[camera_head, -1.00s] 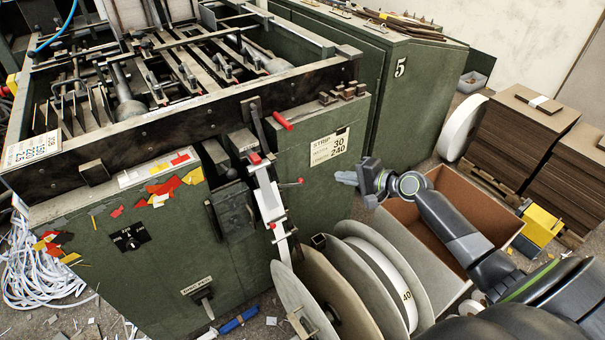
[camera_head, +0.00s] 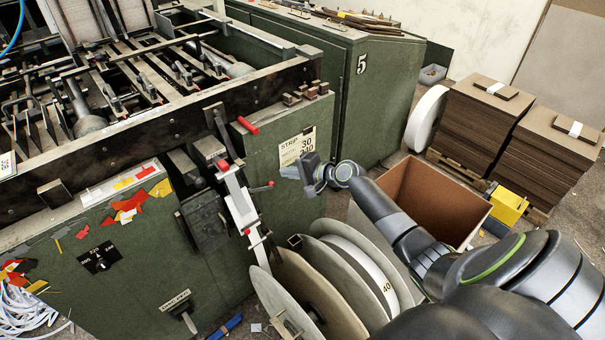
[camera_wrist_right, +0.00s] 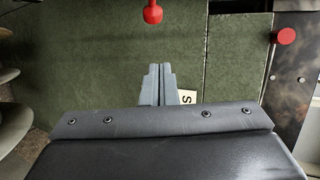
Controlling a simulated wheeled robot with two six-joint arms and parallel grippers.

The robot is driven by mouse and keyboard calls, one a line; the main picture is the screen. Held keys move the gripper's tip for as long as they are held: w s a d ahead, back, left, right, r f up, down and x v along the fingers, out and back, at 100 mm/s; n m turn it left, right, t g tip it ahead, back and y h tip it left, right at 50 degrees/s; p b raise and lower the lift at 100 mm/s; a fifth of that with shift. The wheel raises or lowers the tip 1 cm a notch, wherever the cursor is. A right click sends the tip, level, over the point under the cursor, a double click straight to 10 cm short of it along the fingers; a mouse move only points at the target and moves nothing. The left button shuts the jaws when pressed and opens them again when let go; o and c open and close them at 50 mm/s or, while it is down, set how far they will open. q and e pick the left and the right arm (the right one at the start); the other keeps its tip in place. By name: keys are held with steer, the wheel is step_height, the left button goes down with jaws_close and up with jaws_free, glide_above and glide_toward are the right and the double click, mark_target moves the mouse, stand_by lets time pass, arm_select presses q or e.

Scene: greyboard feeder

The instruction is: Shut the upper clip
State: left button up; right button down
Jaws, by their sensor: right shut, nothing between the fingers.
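The upper clip (camera_head: 222,165) is a small red-tipped part at the top of the slanted white strip guide (camera_head: 240,203) on the green machine's front. A thin lever with a red knob (camera_head: 270,184) sticks out to the right from beside the guide. A red knob also shows at the top of the right wrist view (camera_wrist_right: 152,12). My right gripper (camera_head: 288,172) is shut and empty, its grey fingers pointing left, just right of the lever knob in the head view. In the wrist view its fingertips (camera_wrist_right: 160,68) are apart from the knob. My left gripper is out of view.
Large reels (camera_head: 318,285) stand below my right arm. An open brown box (camera_head: 432,195) and stacked boards (camera_head: 480,120) lie to the right.

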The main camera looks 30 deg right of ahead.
steer(key=a, duration=0.1)
steer(key=s+a+p, duration=0.1)
steer(key=a+p, duration=0.1)
steer(key=shift+s+a+r, duration=0.1)
steer(key=shift+s+a, duration=0.15)
steer(key=shift+a, duration=0.05)
stand_by(0.3)
